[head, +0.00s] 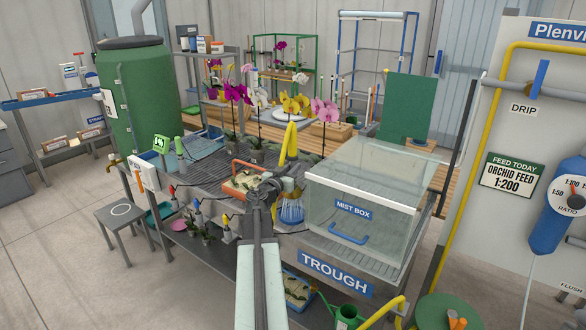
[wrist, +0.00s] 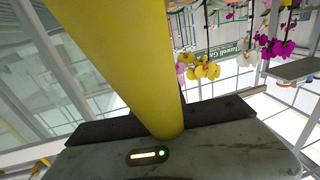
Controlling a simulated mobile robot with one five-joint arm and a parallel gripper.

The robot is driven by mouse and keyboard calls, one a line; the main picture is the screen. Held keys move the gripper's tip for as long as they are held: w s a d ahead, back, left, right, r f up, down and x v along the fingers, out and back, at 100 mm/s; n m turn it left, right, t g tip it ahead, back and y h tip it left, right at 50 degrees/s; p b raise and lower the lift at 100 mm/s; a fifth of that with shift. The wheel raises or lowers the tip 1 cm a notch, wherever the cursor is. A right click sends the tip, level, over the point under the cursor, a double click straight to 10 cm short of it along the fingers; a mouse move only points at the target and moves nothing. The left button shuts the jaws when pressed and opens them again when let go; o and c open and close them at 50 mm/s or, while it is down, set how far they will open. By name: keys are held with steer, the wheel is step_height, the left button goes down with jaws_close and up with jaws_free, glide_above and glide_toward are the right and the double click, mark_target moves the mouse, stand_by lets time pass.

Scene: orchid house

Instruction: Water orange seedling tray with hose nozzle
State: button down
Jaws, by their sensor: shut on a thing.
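The orange seedling tray (head: 236,172) sits on the grey bench, just left of my gripper (head: 287,184), and holds pale green seedlings. My arm hides part of its right side. My gripper is shut on a yellow tube-like thing (head: 289,142), seemingly the hose nozzle, which rises above the jaws. In the wrist view the yellow thing (wrist: 125,65) stands tilted between the dark jaws. A translucent blue, cone-shaped thing (head: 291,212) shows just below the gripper; I cannot tell whether it belongs to the nozzle.
The clear mist box (head: 365,190) stands close on the right, above the trough (head: 336,272). Potted orchids (head: 258,142) stand behind the orange tray. A green barrel (head: 134,100) is at the left. A blue tray (head: 298,288) and green watering can (head: 347,315) are low in front.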

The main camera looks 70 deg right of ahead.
mark_target(289, 154)
steer(key=shift+r+p, duration=2.9)
steer(key=shift+r, duration=0.2)
steer(key=shift+w+d+f, duration=0.1)
steer(key=shift+w+f, duration=0.05)
steer(key=shift+w, duration=0.05)
steer(key=w+d, duration=0.3)
steer(key=w, duration=0.6)
steer(key=shift+d, duration=0.1)
steer(key=w, duration=0.1)
steer(key=w+d, duration=0.1)
steer(key=w, duration=0.3)
steer(key=shift+d, duration=0.4)
steer(key=w+d, duration=0.2)
steer(key=w, duration=0.6)
stand_by(1.8)
